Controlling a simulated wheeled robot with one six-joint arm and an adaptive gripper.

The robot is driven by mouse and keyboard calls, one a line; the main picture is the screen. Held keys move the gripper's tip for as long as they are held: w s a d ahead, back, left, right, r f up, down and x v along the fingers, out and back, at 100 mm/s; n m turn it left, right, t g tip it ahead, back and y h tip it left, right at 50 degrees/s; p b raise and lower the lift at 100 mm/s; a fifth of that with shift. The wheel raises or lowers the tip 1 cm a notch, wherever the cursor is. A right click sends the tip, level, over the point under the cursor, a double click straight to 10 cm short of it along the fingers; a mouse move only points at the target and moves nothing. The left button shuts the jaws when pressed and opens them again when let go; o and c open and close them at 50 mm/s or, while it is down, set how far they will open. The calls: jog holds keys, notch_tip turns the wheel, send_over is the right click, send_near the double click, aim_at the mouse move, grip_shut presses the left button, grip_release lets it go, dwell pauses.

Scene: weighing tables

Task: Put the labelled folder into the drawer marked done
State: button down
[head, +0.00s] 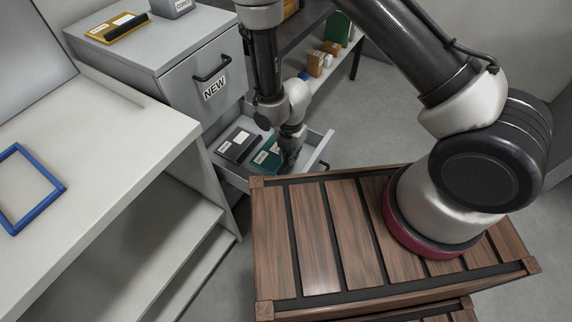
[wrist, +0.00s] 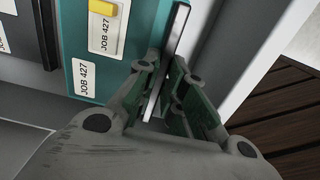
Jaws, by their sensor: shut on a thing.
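A teal folder (head: 268,155) with white labels lies in the open lower drawer (head: 234,180) of the grey cabinet. In the wrist view the teal folder (wrist: 125,68) shows two labels reading JOB 427 and a yellow tab. My gripper (head: 288,160) reaches down into the drawer at the folder's right side. In the wrist view my gripper (wrist: 175,100) is shut on a thin upright edge with a silver strip, which appears to be the folder's edge. The upper drawer (head: 212,80) is shut and marked NEW. No mark shows on the open drawer.
A dark folder (head: 238,146) lies left of the teal one in the drawer. A yellow folder (head: 117,27) and a grey box lie on the cabinet top. A white table (head: 110,130) with a blue frame (head: 50,214) stands left. My slatted wooden deck is close in front.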

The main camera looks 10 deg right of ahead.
jog(key=shift+f, duration=2.75)
jog(key=shift+f, duration=0.1)
jog(key=c, duration=1.5)
grip_release()
